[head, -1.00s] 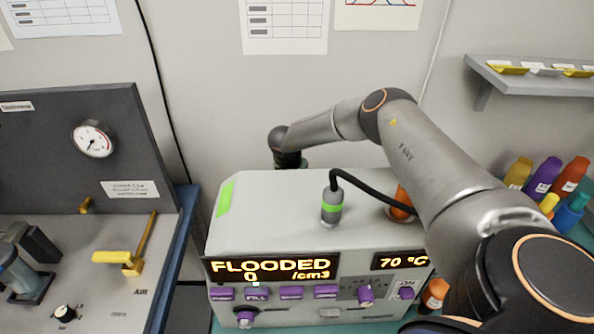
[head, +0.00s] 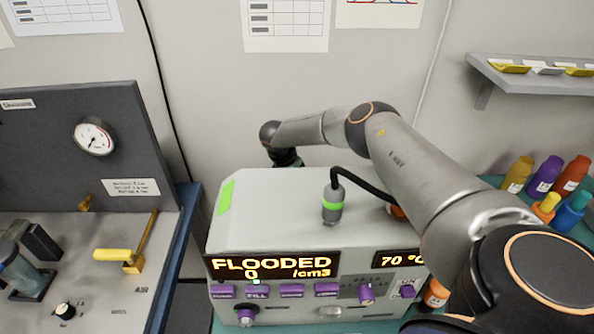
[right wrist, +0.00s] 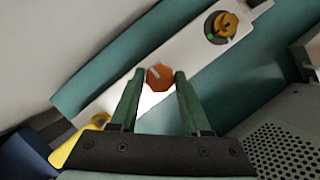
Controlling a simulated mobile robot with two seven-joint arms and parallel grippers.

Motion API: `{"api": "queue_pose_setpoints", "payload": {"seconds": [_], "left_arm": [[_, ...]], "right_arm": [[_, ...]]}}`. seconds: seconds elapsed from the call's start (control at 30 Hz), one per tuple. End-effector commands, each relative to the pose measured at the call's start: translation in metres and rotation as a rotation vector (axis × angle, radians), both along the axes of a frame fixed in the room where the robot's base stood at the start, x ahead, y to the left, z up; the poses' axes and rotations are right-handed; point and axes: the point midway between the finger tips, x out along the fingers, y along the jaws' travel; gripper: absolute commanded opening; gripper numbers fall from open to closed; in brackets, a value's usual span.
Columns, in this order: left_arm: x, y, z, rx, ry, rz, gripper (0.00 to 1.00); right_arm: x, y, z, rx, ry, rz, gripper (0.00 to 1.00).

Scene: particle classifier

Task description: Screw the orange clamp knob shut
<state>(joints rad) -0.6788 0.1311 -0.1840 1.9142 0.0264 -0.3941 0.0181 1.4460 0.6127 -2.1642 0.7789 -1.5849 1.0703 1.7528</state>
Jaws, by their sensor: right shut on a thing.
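The orange clamp knob (right wrist: 159,77) shows in the right wrist view, above a pale bar (right wrist: 105,108). My right gripper (right wrist: 159,76) has its two green fingers on either side of the knob and is shut on it. Part of the knob's base is hidden in glare. In the head view my right arm reaches over the grey classifier box (head: 270,215), and its wrist drops behind the back edge, so the gripper and knob are hidden there. My left gripper is in no view.
A yellow knob (right wrist: 222,27) sits farther along the bar, and a yellow part (right wrist: 80,143) near its lower end. A perforated grey panel (right wrist: 290,140) is close on the right. A grey-green connector (head: 333,205) with a black cable stands on the box.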

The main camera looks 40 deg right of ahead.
Motion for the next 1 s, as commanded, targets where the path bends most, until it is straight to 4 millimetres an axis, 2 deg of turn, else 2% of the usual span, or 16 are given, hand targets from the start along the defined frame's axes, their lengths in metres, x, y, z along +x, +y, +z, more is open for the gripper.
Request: {"api": "queue_pose_setpoints", "payload": {"seconds": [0.07,0.1,0.33,0.73,0.87,1.0], "left_arm": [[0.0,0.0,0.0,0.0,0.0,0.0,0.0],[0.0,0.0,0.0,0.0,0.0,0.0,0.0],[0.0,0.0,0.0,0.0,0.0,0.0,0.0],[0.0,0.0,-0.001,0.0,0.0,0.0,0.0],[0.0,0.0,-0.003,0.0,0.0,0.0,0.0],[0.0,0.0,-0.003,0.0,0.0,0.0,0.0]], "right_arm": [[-0.001,0.0,-0.001,0.0,0.003,0.001,0.0],[-0.001,0.0,-0.001,0.0,0.003,0.001,0.51],[-0.001,0.0,-0.001,0.0,0.002,0.001,0.77],[0.0,0.003,0.007,0.001,0.001,0.001,0.77],[-0.001,0.009,0.022,0.002,-0.002,0.003,0.77],[-0.002,0.021,0.052,0.003,-0.005,0.004,0.77]]}}
